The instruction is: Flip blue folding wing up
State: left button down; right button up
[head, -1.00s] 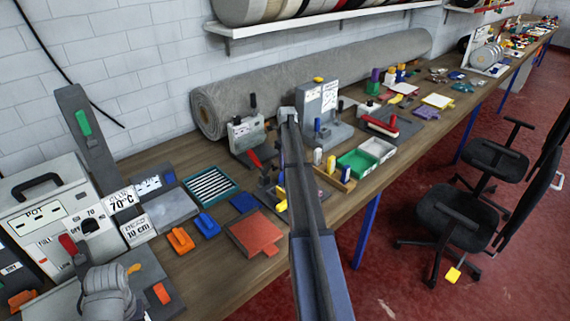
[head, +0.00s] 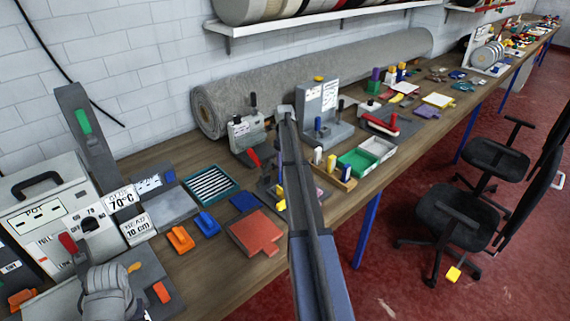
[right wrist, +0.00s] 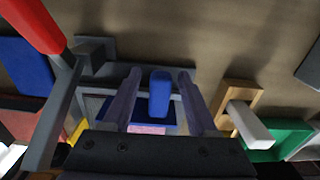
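My right gripper (right wrist: 158,75) is open in the right wrist view, its two dark fingers apart and pointing down. A blue upright tab, which looks like the blue folding wing's handle (right wrist: 160,97), stands between the fingers with a gap on each side. A blue plate (right wrist: 104,108) and a pink patch (right wrist: 146,129) show below and around it. In the head view my right arm crosses the middle and hides the gripper and most of the small fixture. The fixture's yellow part (head: 281,196) shows beside the arm. My left gripper cannot be made out.
A red lever (right wrist: 32,22) and grey bar (right wrist: 52,118) stand close left of the gripper. A wooden holder with a white post (right wrist: 249,126) stands close right, by a green tray (head: 357,163). A red mat (head: 254,234) lies left of the arm.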

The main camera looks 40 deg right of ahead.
pick_arm(q)
jog(key=shift+r, duration=0.15)
pick_arm(e)
jog(key=shift+r, duration=0.15)
notch_tip(320, 180, up, 8)
jog(key=p, duration=0.8)
jog(key=shift+f, duration=0.2)
pick_arm(q)
notch_tip(320, 180, up, 8)
jog(key=shift+f, duration=0.2)
pick_arm(e)
jog(key=shift+w, duration=0.1)
jog(key=shift+f, duration=0.1)
